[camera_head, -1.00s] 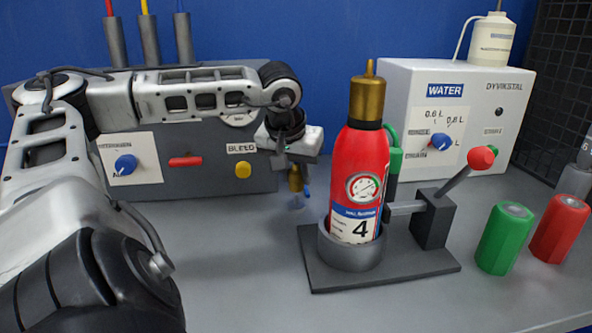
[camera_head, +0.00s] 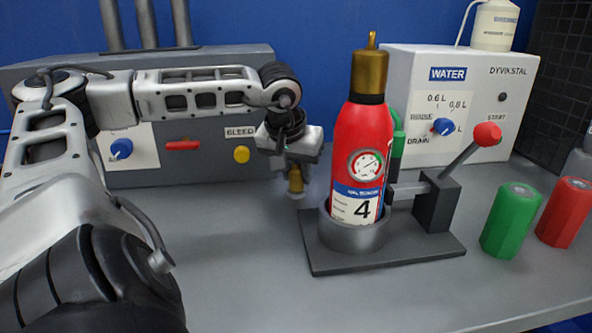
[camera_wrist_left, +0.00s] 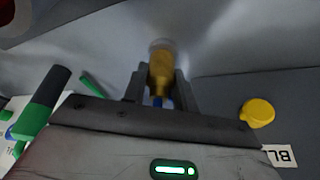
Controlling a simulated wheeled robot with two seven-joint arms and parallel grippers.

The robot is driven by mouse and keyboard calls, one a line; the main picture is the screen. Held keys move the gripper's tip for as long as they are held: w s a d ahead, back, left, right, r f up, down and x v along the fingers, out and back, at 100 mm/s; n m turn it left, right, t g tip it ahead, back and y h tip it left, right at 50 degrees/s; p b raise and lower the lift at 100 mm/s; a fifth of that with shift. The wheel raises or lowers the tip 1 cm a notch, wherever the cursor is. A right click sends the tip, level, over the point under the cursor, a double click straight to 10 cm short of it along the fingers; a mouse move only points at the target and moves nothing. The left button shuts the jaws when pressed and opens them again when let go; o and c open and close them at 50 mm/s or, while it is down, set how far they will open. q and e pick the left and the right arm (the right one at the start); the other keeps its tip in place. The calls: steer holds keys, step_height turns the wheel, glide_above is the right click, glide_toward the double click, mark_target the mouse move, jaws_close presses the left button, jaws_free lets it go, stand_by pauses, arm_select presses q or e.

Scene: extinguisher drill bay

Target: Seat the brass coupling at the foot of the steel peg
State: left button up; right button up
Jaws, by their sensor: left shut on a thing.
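My left gripper (camera_head: 295,182) points down over the bench, left of the red extinguisher, and is shut on a small brass piece that looks like the brass coupling (camera_head: 295,178). In the left wrist view the brass coupling (camera_wrist_left: 160,72) sits between the two fingers (camera_wrist_left: 160,88), with a pale ring at its far end and a bit of blue near its base. Whether its pale end touches the bench is unclear. I cannot pick out a steel peg with certainty in either view. My right gripper is not in view.
The red extinguisher (camera_head: 363,140) stands in a cup on a dark plate (camera_head: 320,262) with a red-knobbed lever (camera_head: 487,134). A grey panel box (camera_head: 200,165) and white water unit (camera_head: 510,115) stand behind. Green (camera_head: 511,220) and red (camera_head: 564,212) cylinders are at right. The front-left bench is clear.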

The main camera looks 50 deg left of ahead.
arm_select(q)
steer(key=o, duration=1.1)
steer(key=shift+o, duration=0.2)
steer(key=p+v, duration=0.2)
steer(key=v, duration=1.4)
steer(key=shift+a, duration=0.1)
